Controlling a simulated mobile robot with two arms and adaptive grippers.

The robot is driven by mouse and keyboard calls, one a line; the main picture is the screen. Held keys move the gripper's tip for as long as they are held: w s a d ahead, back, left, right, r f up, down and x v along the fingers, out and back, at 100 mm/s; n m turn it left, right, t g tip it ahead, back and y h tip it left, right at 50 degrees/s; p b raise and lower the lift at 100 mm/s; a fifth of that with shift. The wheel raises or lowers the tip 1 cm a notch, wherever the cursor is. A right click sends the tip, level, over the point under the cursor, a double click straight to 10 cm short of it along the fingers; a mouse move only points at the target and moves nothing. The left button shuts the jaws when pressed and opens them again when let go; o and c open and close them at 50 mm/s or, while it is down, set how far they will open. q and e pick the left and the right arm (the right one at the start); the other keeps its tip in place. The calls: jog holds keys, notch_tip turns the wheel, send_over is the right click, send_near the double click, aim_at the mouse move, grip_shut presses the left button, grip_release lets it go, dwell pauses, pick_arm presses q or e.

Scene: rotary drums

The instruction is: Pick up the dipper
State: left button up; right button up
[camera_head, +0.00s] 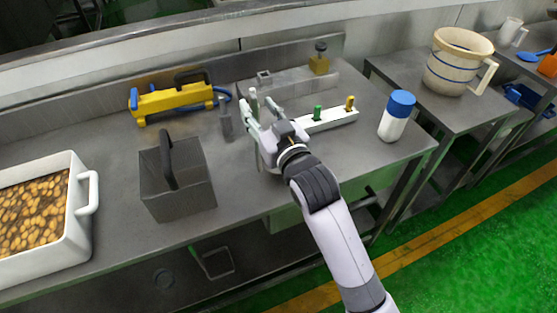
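A grey metal box-shaped vessel with a dark upright handle (184,194) stands on the steel table, left of my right gripper; it may be the dipper, but I cannot tell for sure. My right gripper (257,103) reaches over the middle of the table with its fingers spread apart, pointing up and left in the picture. It is apart from the grey vessel. A thin grey upright part shows just under the gripper, partly hidden by it. My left gripper is not in view.
A white container of brown pieces (82,240) stands at left. A yellow tool (172,102) lies behind. A white bar with coloured pegs (332,119) and a blue-capped bottle (397,115) are right of the gripper. A cream jug (452,68) stands on the side table.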

aim_at(255, 104)
jog(key=shift+p+x, duration=0.45)
jog(key=shift+x, duration=1.55)
jog(key=shift+r, duration=0.1)
jog(key=shift+c, duration=0.4)
grip_shut()
